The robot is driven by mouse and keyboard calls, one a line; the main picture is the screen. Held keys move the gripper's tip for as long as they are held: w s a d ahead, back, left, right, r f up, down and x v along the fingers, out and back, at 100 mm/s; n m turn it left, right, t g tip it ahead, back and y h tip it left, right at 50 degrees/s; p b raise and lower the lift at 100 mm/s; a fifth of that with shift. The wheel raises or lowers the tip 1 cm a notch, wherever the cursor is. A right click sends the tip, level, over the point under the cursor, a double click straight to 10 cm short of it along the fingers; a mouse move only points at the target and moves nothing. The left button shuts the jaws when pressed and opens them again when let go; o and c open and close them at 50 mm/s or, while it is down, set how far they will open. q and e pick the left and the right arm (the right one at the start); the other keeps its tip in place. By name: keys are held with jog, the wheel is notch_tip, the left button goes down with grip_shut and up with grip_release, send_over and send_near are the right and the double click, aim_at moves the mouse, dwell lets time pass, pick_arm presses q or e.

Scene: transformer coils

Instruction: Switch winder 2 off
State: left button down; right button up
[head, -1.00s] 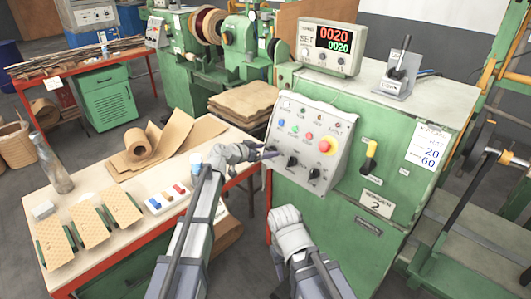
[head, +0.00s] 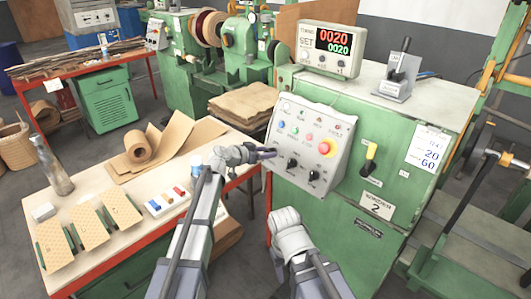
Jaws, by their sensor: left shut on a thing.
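Winder 2 is the green machine cabinet (head: 400,150) on the right, with a "WINDER 2" plate (head: 376,206).
A counter box (head: 330,48) reading 0020 and a small lever stand (head: 398,75) are on top. The red-edged bench (head: 110,185) at left holds a paper roll (head: 138,146), boards and a bottle (head: 58,178).

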pick_arm(q)
jog(key=n, duration=0.4)
jog(key=shift+a+n, duration=0.1)
jog(key=shift+n, duration=0.3)
jog(key=n, duration=0.4)
jog(key=shift+w+f+n, duration=0.1)
jog(key=shift+n, duration=0.2)
jog(key=shift+a+f+n+b, duration=0.1)
jog(key=shift+n+b, duration=0.1)
jog(key=shift+n, duration=1.85)
jog(key=shift+a+f+n+b, duration=0.1)
jog(key=shift+n+b, duration=0.05)
jog(key=shift+n, duration=2.2)
jog(key=shift+c, duration=1.4)
grip_release()
jog(key=shift+r, duration=0.1)
